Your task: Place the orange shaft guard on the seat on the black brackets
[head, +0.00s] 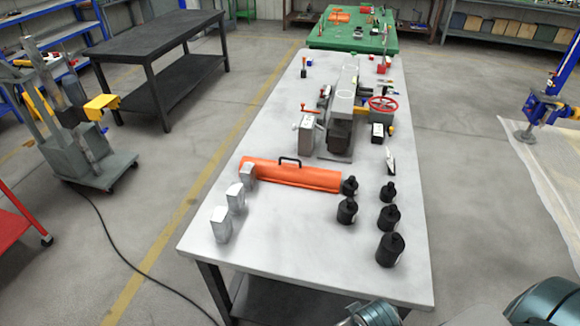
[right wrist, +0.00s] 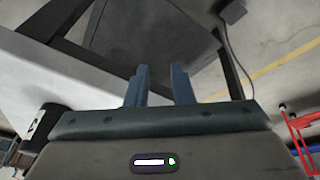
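The orange shaft guard (head: 300,175) lies lengthwise across the white table, with a black handle (head: 290,161) upward. Its left end is behind a silver block, and its right end is beside the black jack-like cylinders. I cannot clearly make out the black brackets or their seat; a grey machine with a dark body (head: 340,132) stands behind the guard. My right gripper (right wrist: 161,84) has its two fingers apart with nothing between them, near the table edge. In the head view, parts of my arm show at the bottom right, away from the guard. My left gripper is not in view.
Several black cylinders (head: 390,248) stand at the right of the table (head: 300,240), and silver blocks (head: 221,224) stand at the left. A red handwheel (head: 383,104) is on the machine. The table's front middle is clear. A green table (head: 350,38) is beyond.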

